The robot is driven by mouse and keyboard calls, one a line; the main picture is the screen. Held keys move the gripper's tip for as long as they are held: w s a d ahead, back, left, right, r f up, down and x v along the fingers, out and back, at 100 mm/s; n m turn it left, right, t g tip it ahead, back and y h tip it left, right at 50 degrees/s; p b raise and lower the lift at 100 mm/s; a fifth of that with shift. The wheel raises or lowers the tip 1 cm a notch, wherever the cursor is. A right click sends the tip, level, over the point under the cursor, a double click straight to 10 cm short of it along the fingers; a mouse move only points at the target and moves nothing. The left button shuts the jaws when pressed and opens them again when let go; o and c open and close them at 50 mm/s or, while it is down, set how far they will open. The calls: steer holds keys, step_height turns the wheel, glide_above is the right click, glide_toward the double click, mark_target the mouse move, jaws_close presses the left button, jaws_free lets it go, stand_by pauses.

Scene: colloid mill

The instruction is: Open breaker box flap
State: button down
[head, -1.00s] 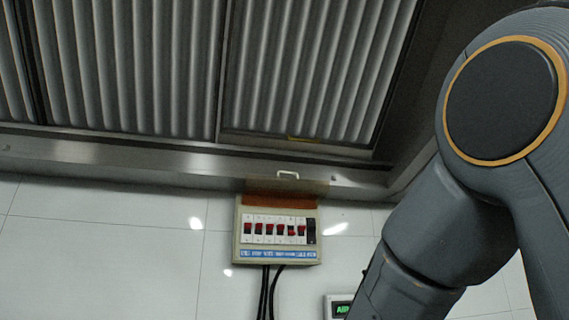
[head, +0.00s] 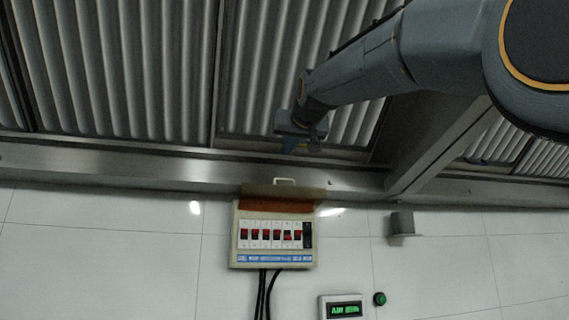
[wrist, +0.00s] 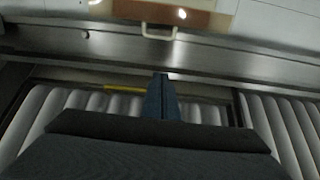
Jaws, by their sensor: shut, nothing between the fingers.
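The breaker box (head: 234,250) is on the tiled wall, with its row of red switches uncovered. Its brown translucent flap (head: 275,203) is raised above the switches, and a white handle (head: 284,181) is at its upper edge. In the wrist view the flap (wrist: 190,17) and its handle (wrist: 158,32) show at the top; most of the box is out of that view. My gripper (head: 294,148) is shut and empty, above the handle in the head view and apart from it. Its fingers are together in the wrist view (wrist: 161,80).
A metal hood edge (head: 120,165) with ribbed panels (head: 120,70) runs above the box. Black cables (head: 265,295) hang below it. A green display (head: 344,308), a green button (head: 380,299) and a grey wall box (head: 402,224) are to the right. The wall left is clear.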

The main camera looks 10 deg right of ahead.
steer(key=p, duration=0.4)
glide_above(282, 191)
steer(key=w, duration=0.1)
steer(key=shift+w+f, duration=0.15)
steer(key=shift+f, duration=0.1)
steer(key=shift+w+f, duration=0.1)
steer(key=shift+f, duration=0.2)
steer(key=shift+s+f+p, duration=0.35)
steer(key=shift+s+f, duration=0.15)
steer(key=shift+f, duration=0.2)
steer(key=shift+s+f, duration=0.25)
steer(key=shift+f, duration=0.7)
steer(key=shift+f, duration=0.1)
